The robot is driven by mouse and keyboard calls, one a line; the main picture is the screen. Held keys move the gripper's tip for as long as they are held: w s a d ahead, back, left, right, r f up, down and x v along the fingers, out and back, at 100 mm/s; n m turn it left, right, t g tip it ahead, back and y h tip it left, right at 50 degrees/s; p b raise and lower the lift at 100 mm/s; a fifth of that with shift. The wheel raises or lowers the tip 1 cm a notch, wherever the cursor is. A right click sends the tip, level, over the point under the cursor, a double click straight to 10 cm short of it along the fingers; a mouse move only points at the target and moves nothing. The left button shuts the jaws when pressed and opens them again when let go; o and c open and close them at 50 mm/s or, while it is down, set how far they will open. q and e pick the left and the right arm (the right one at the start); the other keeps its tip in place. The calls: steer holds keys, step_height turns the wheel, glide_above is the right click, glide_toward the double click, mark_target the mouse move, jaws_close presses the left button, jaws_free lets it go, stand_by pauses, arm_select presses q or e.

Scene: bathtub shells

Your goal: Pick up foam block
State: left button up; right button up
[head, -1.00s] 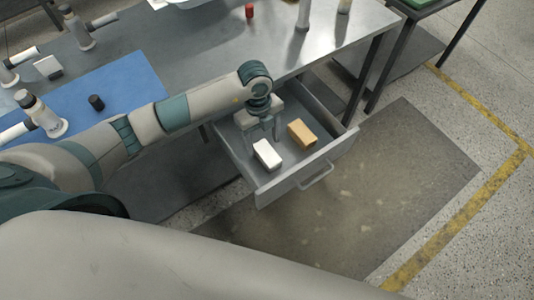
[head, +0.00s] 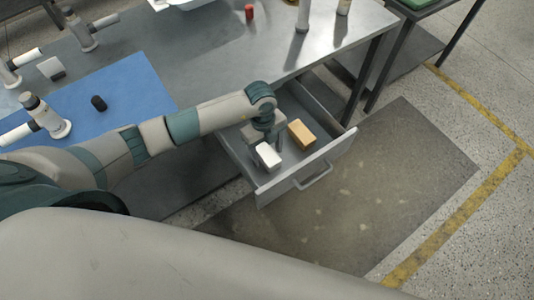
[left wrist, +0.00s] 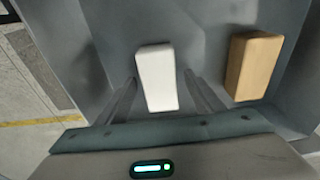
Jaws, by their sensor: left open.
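A white block (head: 268,158), which looks like the foam block, lies in the open drawer (head: 330,148) under the table. My left gripper (head: 266,146) is down in the drawer at the white block. In the left wrist view the open fingers (left wrist: 159,80) stand on either side of the white block (left wrist: 157,88), with a gap on each side. A tan block (head: 302,133) lies to its right in the drawer, apart from it; it also shows in the left wrist view (left wrist: 254,66). My right gripper is not in view.
The drawer walls stand close around the blocks, with its front panel (head: 310,172) nearest the open floor. The metal table top (head: 205,55) holds a blue mat (head: 130,85), a black cylinder (head: 98,103), a red cylinder (head: 249,12) and several white fittings.

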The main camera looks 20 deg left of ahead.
mark_target(267, 153)
arm_select(q)
steer(key=shift+f, duration=0.15)
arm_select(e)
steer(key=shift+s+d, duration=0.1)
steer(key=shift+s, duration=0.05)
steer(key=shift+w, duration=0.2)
arm_select(q)
steer(key=c, duration=1.1)
steer(key=shift+r, duration=0.4)
step_height(267, 153, up, 8)
steer(key=shift+r+b, duration=0.15)
steer(key=shift+b, duration=0.65)
steer(key=shift+r, duration=0.45)
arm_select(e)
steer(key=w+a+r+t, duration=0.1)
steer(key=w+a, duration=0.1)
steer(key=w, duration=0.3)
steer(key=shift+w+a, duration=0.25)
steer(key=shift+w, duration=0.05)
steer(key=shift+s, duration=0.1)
